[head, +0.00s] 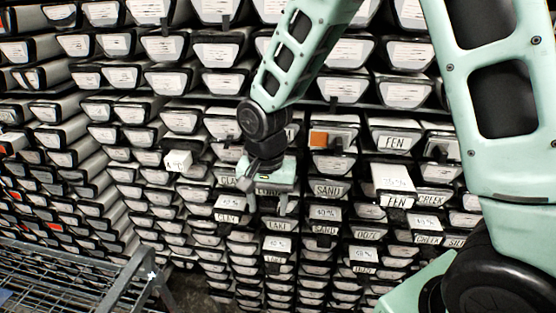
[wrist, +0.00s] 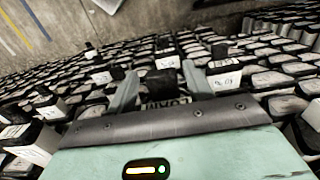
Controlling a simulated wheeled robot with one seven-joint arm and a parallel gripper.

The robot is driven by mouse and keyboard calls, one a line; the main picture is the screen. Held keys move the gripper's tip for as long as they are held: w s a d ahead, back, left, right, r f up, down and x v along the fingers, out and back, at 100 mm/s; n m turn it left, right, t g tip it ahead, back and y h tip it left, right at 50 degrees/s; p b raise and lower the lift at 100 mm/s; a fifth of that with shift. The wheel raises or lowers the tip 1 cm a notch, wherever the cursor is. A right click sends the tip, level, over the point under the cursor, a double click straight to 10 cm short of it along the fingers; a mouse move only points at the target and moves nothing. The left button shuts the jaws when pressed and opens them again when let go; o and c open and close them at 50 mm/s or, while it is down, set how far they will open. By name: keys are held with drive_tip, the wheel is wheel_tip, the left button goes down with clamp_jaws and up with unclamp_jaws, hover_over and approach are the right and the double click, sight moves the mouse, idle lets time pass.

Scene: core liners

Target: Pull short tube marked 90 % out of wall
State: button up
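Several short white-topped tubes stick out of the wall of stacked core liners, with percent marks on top. One sticks out above a FEN plate (head: 395,178), one above CLAY (head: 228,202), one above SAND (head: 322,212), one above LAKE (head: 277,243), and one above CREEK (head: 427,223). I cannot read surely which is marked 90 %. My gripper (head: 267,206) is in front of the wall between the CLAY and SAND columns, fingers apart. In the wrist view my gripper (wrist: 162,92) shows a dark end with a partly hidden plate between its fingers; contact cannot be told.
Liner ends crowd the wall closely. An orange-marked block (head: 319,140) and a small white block (head: 178,160) stick out above. A grey wire-mesh cart (head: 75,270) stands at the lower left. The wrist view shows bare concrete floor (wrist: 190,25) at the top.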

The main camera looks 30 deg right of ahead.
clamp_jaws()
drive_tip(key=s+a+b, duration=0.1)
drive_tip(key=s+a, duration=0.5)
drive_tip(key=s, duration=0.2)
drive_tip(key=shift+s+b, duration=0.25)
drive_tip(key=shift+b, duration=0.05)
idle(0.5)
drive_tip(key=shift+a, duration=0.1)
drive_tip(key=shift+o, duration=1.7)
unclamp_jaws()
wheel_tip(320, 180, up, 18)
drive_tip(key=b, duration=0.3)
drive_tip(key=shift+f, duration=0.25)
